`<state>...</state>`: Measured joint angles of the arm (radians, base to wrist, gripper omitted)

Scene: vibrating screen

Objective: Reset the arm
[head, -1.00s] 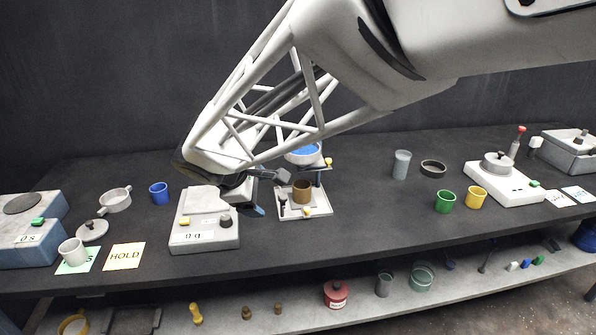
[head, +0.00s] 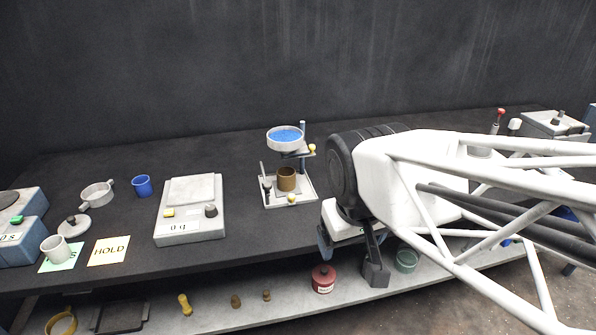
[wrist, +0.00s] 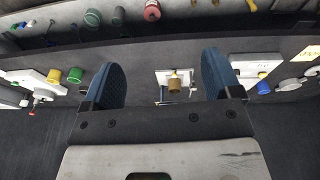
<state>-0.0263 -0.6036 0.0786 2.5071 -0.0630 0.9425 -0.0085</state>
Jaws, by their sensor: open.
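My gripper (head: 350,262) hangs at the front edge of the dark bench (head: 110,217), right of the small stand, with its fingers pointing down. In the wrist view my gripper (wrist: 162,78) is open, its two blue-padded fingers wide apart with nothing held between them. The stand's white base (head: 307,196) carries a brown cup (head: 287,179), with a blue-filled sieve pan (head: 285,137) above it. The brown cup also shows in the wrist view (wrist: 175,86), beyond the fingers. My arm hides much of the bench's right side.
A grey scale (head: 190,227) stands left of the stand. A blue cup (head: 142,186), a grey pan (head: 96,194) and a HOLD card (head: 109,250) lie further left. A lower shelf (head: 215,310) holds a red lidded pot (head: 323,279). Bench between scale and stand is clear.

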